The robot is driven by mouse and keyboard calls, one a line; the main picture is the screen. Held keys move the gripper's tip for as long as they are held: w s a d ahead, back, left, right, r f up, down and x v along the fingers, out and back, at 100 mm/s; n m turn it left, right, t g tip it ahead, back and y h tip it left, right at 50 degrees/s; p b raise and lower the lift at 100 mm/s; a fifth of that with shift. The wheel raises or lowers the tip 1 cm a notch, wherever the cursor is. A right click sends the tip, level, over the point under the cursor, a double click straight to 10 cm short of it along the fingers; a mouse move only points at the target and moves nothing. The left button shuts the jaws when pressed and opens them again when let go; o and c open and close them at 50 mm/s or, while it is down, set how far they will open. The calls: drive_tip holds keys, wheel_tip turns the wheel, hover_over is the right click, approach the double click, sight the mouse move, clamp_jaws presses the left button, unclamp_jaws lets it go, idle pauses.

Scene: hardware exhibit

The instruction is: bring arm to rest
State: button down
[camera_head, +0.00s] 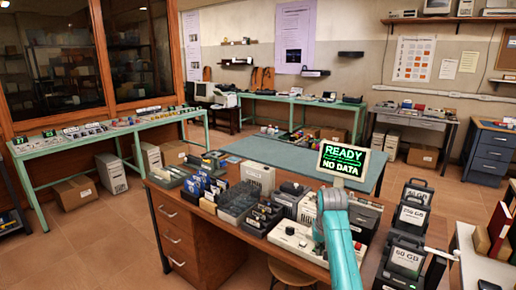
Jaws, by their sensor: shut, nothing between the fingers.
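No held object shows.
A sign reading READY, NO DATA (343,163) stands behind my arm's grey end. Dark boxes labelled 60 GB (405,258) stand close on the right. Trays of small parts (237,203) crowd the desk. Open floor (90,245) lies at left.

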drive_tip(key=s+f+t, duration=0.2)
drive_tip(key=s+f, duration=0.4)
drive_tip(key=f, duration=0.5)
drive_tip(key=s+f+t, duration=0.1)
drive_tip(key=s+f, duration=0.5)
drive_tip(key=f, duration=0.5)
drive_tip(key=s+a+f+t, duration=0.15)
drive_tip(key=s+f, duration=0.25)
drive_tip(key=s, duration=0.5)
drive_tip(key=s+f+t, duration=0.2)
drive_tip(key=s+f, duration=0.1)
drive_tip(key=s, duration=0.7)
drive_tip(key=s+r+n+t, duration=0.1)
drive_tip(key=s+r, duration=0.3)
drive_tip(key=s, duration=0.7)
drive_tip(key=s+r+t, duration=0.2)
drive_tip(key=s+r, duration=0.1)
drive_tip(key=s, duration=0.7)
drive_tip(key=s+r+t, duration=0.1)
drive_tip(key=s+r, duration=0.5)
drive_tip(key=r, duration=0.3)
drive_tip(key=s+r+t, duration=0.1)
drive_tip(key=s+r, duration=0.5)
drive_tip(key=r, duration=0.2)
drive_tip(key=shift+s+r+t, duration=0.3)
drive_tip(key=shift+r+t, duration=0.05)
drive_tip(key=shift+r, duration=0.05)
